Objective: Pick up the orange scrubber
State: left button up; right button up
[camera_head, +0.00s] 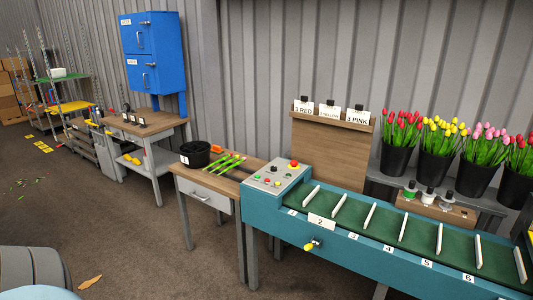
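A small orange object (134,160) lies on the lower shelf of the wooden-topped workbench (160,124) at the left. It is too small to tell for sure whether it is the scrubber. A flat orange-brown piece (90,282) lies on the floor at the bottom left; it looks more like a leaf. Neither of my grippers shows in the head view.
A small drawer table (207,194) holds a black round container (195,154) and green stems. A teal conveyor (385,255) fills the right front. Tulip buckets (397,158) stand behind it. Blue cabinets (150,50) hang above the workbench. Floor at left front is mostly open.

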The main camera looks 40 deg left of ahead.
aim_at(217, 149)
jog(key=u, duration=1.8)
jog(key=i+u, duration=0.3)
jog(key=i, duration=0.6)
jog(key=i+u, duration=0.5)
jog(key=i, duration=0.25)
jog(key=i+l+u, duration=0.15)
jog(key=i+u, duration=0.3)
jog(key=i, duration=0.25)
jog(key=i+j+u, duration=0.15)
jog(key=i, duration=1.5)
jog(key=i+z, duration=0.85)
jog(key=i+j+z, duration=0.2)
jog(key=z, duration=0.25)
jog(key=i+z, duration=0.2)
jog(key=z, duration=0.25)
jog(key=i+j+z, duration=0.15)
jog(key=z, duration=0.3)
jog(key=i+j+z, duration=0.25)
jog(key=z, duration=0.2)
jog(key=i+j+z, duration=0.15)
jog(key=z, duration=0.35)
jog(key=j+z, duration=0.45)
jog(key=i+j+z, duration=0.1)
jog(key=j+z, duration=0.2)
jog(key=z, duration=0.15)
